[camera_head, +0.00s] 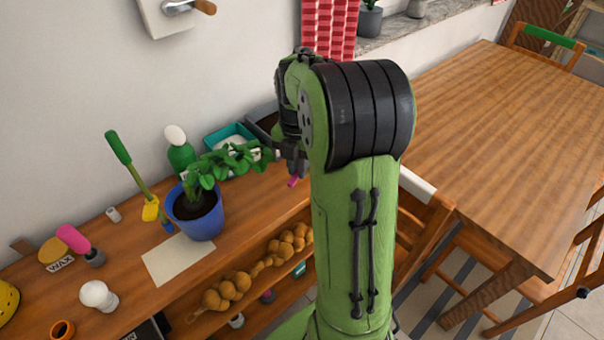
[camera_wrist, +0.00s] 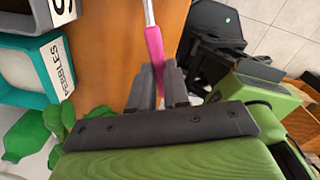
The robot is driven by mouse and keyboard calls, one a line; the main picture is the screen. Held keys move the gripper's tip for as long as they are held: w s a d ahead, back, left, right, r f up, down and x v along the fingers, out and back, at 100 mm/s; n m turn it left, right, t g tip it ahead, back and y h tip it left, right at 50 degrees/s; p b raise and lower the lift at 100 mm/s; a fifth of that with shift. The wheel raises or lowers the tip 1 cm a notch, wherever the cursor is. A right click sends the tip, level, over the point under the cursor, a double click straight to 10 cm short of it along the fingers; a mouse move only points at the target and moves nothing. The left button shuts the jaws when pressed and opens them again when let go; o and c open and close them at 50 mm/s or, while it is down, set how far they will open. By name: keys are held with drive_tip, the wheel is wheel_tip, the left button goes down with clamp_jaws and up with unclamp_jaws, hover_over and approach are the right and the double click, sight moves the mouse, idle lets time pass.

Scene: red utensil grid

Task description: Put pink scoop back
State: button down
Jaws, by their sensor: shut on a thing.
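My gripper (camera_wrist: 158,82) is shut on the pink handle of the scoop (camera_wrist: 154,47). The scoop's thin grey shaft runs out of the top of the wrist view, so its far end is hidden. In the head view my gripper (camera_head: 291,158) is partly hidden by my arm, above the right part of the wooden shelf. A small pink piece of the scoop (camera_head: 292,182) shows just below it. The red utensil grid (camera_head: 330,28) is on the wall at the top, above and behind my arm.
A blue pot (camera_head: 207,222) with a leafy plant stands on the wooden shelf (camera_head: 130,255). A teal pebbles box (camera_wrist: 52,72) is left of my gripper. A green spray bottle (camera_head: 181,158) stands behind the plant. A wooden table (camera_head: 490,130) is on the right.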

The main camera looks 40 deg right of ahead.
drive_tip(key=shift+f+b, duration=0.3)
drive_tip(key=shift+f, duration=1)
drive_tip(key=c, duration=1.1)
unclamp_jaws()
wheel_tip(320, 180, up, 12)
drive_tip(key=p, duration=0.4)
drive_tip(key=s+a+r+m+t, duration=0.35)
drive_tip(key=s+a+m, duration=0.35)
drive_tip(key=a+m, duration=0.4)
drive_tip(key=s+a+f+m+t, duration=0.1)
drive_tip(key=s+a+m+t, duration=0.1)
drive_tip(key=s+a+m, duration=0.4)
drive_tip(key=s+m, duration=0.3)
drive_tip(key=m, duration=0.2)
drive_tip(key=shift+f+m, duration=0.4)
drive_tip(key=shift+r+p, duration=0.6)
drive_tip(key=shift+r, duration=0.05)
